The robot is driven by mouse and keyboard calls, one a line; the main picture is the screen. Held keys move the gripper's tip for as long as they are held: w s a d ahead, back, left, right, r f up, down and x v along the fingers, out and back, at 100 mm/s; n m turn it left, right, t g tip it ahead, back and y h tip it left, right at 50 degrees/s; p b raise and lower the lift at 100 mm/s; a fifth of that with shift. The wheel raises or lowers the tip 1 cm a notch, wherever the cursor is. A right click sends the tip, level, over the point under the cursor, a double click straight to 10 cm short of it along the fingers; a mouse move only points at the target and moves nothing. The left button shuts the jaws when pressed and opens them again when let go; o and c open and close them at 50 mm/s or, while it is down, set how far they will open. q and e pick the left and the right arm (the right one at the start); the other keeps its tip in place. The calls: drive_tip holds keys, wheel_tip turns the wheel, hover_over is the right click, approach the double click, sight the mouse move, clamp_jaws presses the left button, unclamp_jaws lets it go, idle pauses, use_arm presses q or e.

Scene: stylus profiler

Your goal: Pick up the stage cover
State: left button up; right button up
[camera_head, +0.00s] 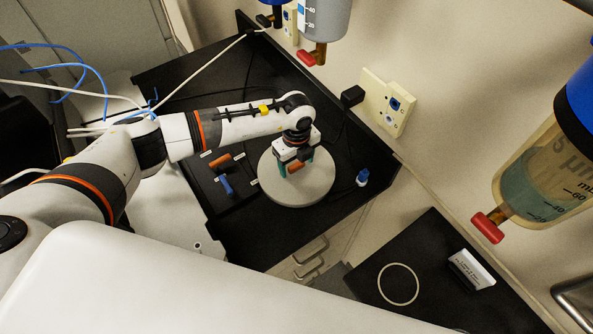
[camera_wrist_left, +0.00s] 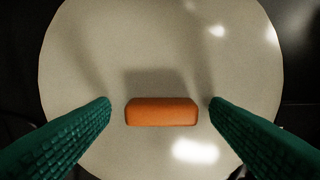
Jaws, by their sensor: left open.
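The stage cover (camera_head: 318,188) is a round, pale beige disc lying flat on the black bench, with an orange block-shaped handle (camera_wrist_left: 162,112) on its top. My left gripper (camera_head: 295,164) is over the cover. In the left wrist view its two green ridged fingers (camera_wrist_left: 160,107) are apart, one on each side of the handle, with a gap showing on both sides. The gripper is open and holds nothing. In the head view the gripper hides part of the cover and handle. My right gripper is not in view.
Orange (camera_head: 220,162) and blue (camera_head: 226,185) handle-like parts lie left of the cover. A small blue-capped bottle (camera_head: 362,178) stands to its right. A wall outlet (camera_head: 388,101) is behind. A second black surface at lower right holds a pale ring (camera_head: 398,284) and a small box (camera_head: 471,269).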

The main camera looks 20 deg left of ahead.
sight(296, 164)
use_arm(q)
drive_tip(key=shift+s+r, duration=0.1)
drive_tip(key=shift+r, duration=0.05)
drive_tip(key=c, duration=1.1)
drive_tip(key=shift+r, duration=0.45)
wheel_tip(296, 164, up, 9)
drive_tip(key=b, duration=0.3)
drive_tip(key=shift+b, duration=0.35)
